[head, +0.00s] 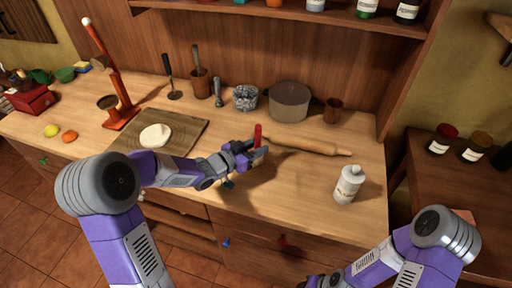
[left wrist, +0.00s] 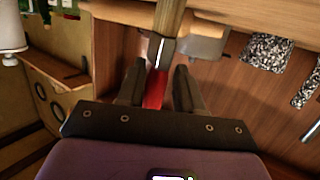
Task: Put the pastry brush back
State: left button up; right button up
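The pastry brush (head: 258,133) has a red handle and a tan lower part. It stands roughly upright in my left gripper (head: 250,152), handle up, over the front of the counter. In the left wrist view the red handle of the brush (left wrist: 155,92) shows between the two dark fingers of the left gripper (left wrist: 160,68), which appear closed on it near a grey band. The tan part runs out of the top of that view. My right arm comes in at the lower right of the head view; its gripper is cut off by the bottom edge.
A rolling pin (head: 305,146) lies just behind and right of the brush. A white bottle (head: 348,184) stands farther right. Behind are a utensil crock (head: 201,86), a speckled mortar (head: 245,98), a grey pot (head: 290,101) and a brown cup (head: 333,110). Dough lies on a board (head: 190,133) at left.

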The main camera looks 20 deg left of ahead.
pick_arm(q)
jog(key=shift+o, duration=1)
jog(key=shift+r, duration=0.15)
